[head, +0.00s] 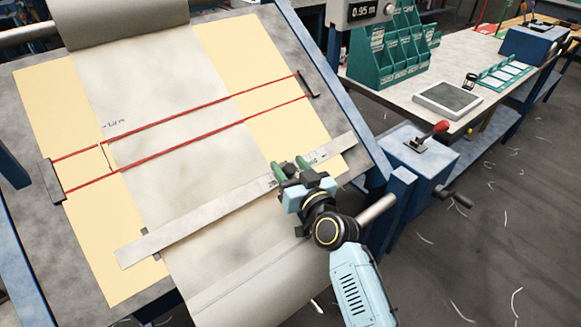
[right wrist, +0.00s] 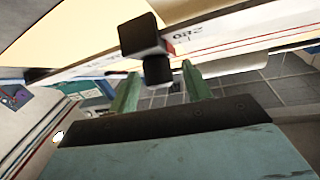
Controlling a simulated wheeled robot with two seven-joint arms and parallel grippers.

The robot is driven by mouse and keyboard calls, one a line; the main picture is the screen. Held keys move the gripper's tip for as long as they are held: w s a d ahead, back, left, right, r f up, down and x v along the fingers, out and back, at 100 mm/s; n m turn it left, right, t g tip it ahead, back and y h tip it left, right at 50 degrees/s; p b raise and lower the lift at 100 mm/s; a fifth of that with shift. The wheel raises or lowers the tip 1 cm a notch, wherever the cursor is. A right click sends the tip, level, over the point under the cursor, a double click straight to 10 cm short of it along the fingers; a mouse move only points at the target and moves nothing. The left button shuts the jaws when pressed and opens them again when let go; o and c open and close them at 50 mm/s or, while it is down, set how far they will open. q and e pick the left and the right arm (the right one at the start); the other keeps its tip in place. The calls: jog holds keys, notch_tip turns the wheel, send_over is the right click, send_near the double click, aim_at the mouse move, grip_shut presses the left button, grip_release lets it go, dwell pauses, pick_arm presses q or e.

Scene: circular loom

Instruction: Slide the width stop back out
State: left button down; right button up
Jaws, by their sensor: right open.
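The width stop is a small black block (right wrist: 141,36) on the pale graduated ruler bar (right wrist: 228,37), with a smaller black part below it. In the head view the stop shows as a dark bit (head: 289,169) on the ruler bar (head: 200,217), which lies slanted across the cloth. My right gripper (head: 290,167) is at the ruler's right part, its green fingertips apart on either side of the stop. In the right wrist view the green fingers (right wrist: 161,84) stand open with the stop's lower part between them; contact cannot be told. My left gripper is not in view.
Grey cloth (head: 165,90) runs down the tilted board over yellow panels (head: 58,110). Two red cords (head: 190,120) cross it above the ruler. To the right stand a blue box with a red-knobbed lever (head: 432,132), a green rack (head: 390,50) and a tablet (head: 447,98).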

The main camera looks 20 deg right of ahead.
grip_shut()
dwell(1.4)
